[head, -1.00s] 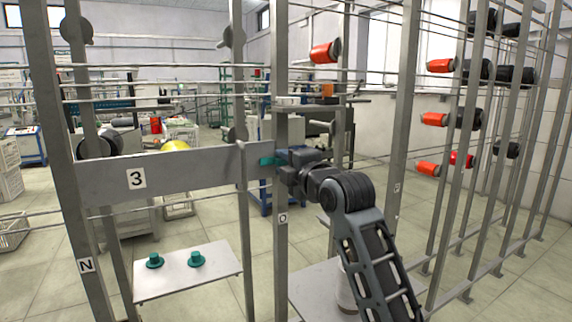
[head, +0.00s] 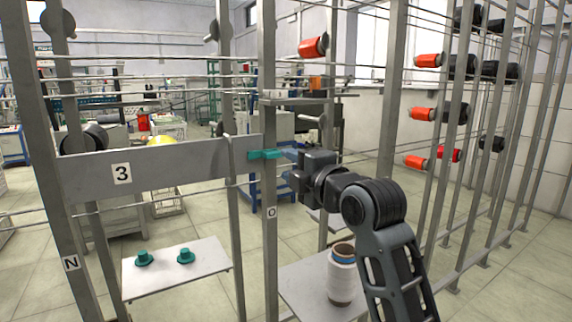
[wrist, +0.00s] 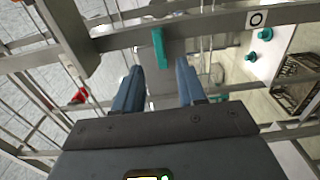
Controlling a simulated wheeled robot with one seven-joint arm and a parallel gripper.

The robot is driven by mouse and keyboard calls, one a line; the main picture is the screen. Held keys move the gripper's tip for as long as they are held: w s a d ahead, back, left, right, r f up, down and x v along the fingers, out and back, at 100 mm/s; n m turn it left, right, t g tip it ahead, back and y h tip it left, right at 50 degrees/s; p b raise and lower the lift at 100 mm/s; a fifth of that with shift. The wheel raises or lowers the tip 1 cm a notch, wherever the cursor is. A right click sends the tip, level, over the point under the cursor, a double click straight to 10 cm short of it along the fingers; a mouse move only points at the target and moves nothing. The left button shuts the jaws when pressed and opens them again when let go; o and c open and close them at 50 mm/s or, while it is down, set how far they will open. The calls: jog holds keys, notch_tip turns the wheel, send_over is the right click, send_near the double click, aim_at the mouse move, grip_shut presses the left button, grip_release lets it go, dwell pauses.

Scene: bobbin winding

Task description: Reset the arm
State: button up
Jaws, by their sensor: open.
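My gripper (head: 286,156) is open and empty, beside the post marked O (head: 270,190). Its two blue-grey fingers (wrist: 159,88) are spread apart in the wrist view. A teal piece (head: 264,154) sticks out at the post, by the end of the plate marked 3 (head: 95,176). It also shows in the wrist view (wrist: 159,48), just beyond the fingertips and in line with the gap between them. My gripper looks apart from it.
Two teal pegs (head: 143,258) stand on a white shelf (head: 205,258) at lower left. A white spool (head: 341,274) stands on a lower shelf (head: 300,288) close beside my arm. Rack posts and rods surround the arm. Red bobbins (head: 313,47) hang at right.

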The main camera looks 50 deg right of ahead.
dwell(0.5)
jog(key=s+a+f+m+g+y+p, duration=0.1)
jog(key=s+a+f+m, duration=0.3)
jog(key=s+a+f, duration=0.4)
jog(key=s+a+f+m+y+p, duration=0.1)
jog(key=s+a+f+m, duration=0.5)
jog(key=f, duration=0.4)
jog(key=s+a+m+y+p, duration=0.1)
jog(key=s+a, duration=0.3)
jog(key=s, duration=0.8)
jog(key=s+a+f+m+g+y+p, duration=0.1)
jog(key=s+a+m, duration=0.3)
jog(key=s, duration=0.9)
jog(key=shift+s+g+y, duration=0.3)
jog(key=shift+y, duration=0.2)
jog(key=shift+f, duration=0.1)
